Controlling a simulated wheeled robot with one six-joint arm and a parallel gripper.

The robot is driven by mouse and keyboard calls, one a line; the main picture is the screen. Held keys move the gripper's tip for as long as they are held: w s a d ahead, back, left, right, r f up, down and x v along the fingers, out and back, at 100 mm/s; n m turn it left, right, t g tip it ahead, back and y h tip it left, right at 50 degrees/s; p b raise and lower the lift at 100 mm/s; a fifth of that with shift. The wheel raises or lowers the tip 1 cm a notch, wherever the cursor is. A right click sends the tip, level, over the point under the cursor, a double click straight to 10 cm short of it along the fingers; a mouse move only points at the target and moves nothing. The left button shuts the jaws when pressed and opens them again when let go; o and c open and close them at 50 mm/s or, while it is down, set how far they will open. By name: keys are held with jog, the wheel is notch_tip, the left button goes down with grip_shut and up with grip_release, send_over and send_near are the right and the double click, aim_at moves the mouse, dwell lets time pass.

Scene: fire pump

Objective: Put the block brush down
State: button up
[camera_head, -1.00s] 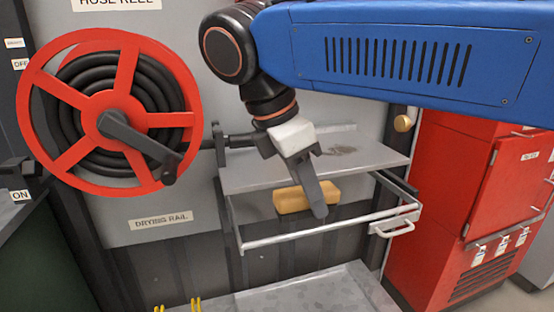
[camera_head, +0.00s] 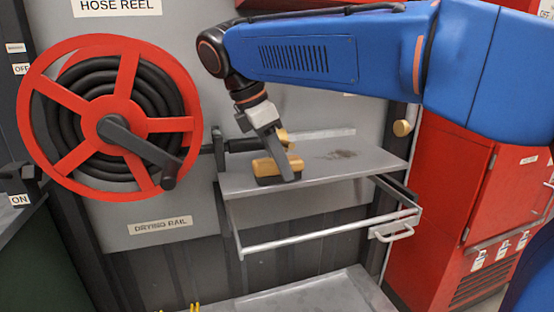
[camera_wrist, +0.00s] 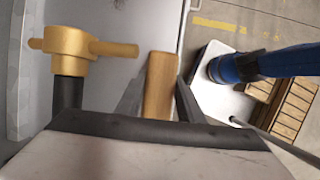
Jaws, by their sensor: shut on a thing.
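The block brush (camera_head: 270,166) has a tan wooden block with dark bristles beneath it. It is at the left part of the grey metal shelf (camera_head: 355,167), bristles down, and looks to be at the shelf surface. I cannot tell for sure whether it touches. My gripper (camera_head: 284,160) points down and is shut on the brush; its near finger covers part of the block. In the wrist view the wooden block (camera_wrist: 158,88) sits between the two dark fingers, and its bristles are hidden.
A brass tee-handled fitting (camera_wrist: 80,44) stands close beside the brush, behind it in the head view. A red hose reel (camera_head: 45,90) is at left. A metal rail frame (camera_head: 330,232) hangs below the shelf. The shelf's right part is clear apart from a dark stain.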

jog(key=shift+w+a, duration=0.2)
jog(key=shift+w, duration=0.4)
jog(key=shift+w+a, duration=0.15)
jog(key=shift+w, duration=0.4)
jog(key=shift+f, duration=0.1)
jog(key=shift+f, duration=0.2)
jog(key=o, duration=1.2)
jog(key=shift+r, duration=0.1)
jog(key=v, duration=1.2)
